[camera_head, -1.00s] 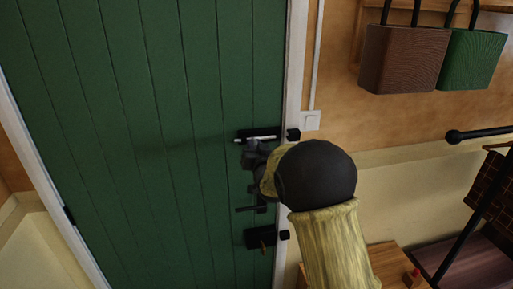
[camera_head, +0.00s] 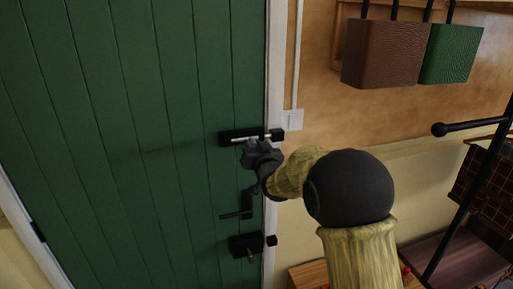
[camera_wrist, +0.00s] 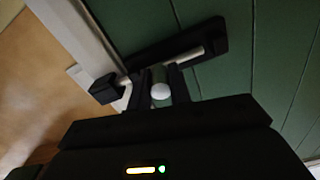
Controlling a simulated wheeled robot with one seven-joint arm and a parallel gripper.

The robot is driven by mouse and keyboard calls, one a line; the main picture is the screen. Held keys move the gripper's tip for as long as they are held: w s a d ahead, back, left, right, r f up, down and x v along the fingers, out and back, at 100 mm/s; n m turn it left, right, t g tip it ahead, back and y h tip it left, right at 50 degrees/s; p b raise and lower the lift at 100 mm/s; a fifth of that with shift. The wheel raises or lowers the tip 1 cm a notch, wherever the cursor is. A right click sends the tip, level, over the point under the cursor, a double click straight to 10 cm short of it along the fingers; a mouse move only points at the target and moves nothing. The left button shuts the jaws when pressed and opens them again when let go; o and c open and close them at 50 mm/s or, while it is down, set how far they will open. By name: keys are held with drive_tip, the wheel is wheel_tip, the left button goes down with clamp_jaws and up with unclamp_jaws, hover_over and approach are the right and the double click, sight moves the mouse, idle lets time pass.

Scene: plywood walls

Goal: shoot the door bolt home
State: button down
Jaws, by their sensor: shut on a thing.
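The door bolt (camera_head: 237,138) is a black plate with a silver rod on the green door (camera_head: 120,120), near its right edge. Its black keeper (camera_head: 276,135) is on the white frame. In the wrist view the silver rod (camera_wrist: 190,53) crosses towards the keeper (camera_wrist: 103,89), and its tip is at or just inside the keeper; how deep I cannot tell. My gripper (camera_head: 252,148) is at the bolt from below. In the wrist view my gripper (camera_wrist: 160,85) is shut on the bolt's pale round knob (camera_wrist: 160,91), one finger on each side.
A black door handle (camera_head: 240,208) and a lower lock (camera_head: 244,245) sit below the bolt. A light switch (camera_head: 293,120) is on the wall at right. Brown (camera_head: 383,52) and green (camera_head: 451,53) bags hang at upper right, above a black rail (camera_head: 470,127).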

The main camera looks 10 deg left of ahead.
drive_tip(key=shift+w+d, duration=0.1)
drive_tip(key=shift+d, duration=0.1)
drive_tip(key=c, duration=1.3)
unclamp_jaws()
drive_tip(key=shift+d, duration=0.15)
drive_tip(key=shift+a, duration=0.2)
drive_tip(key=b+v, duration=0.6)
drive_tip(key=v, duration=1.1)
drive_tip(key=shift+d, duration=0.25)
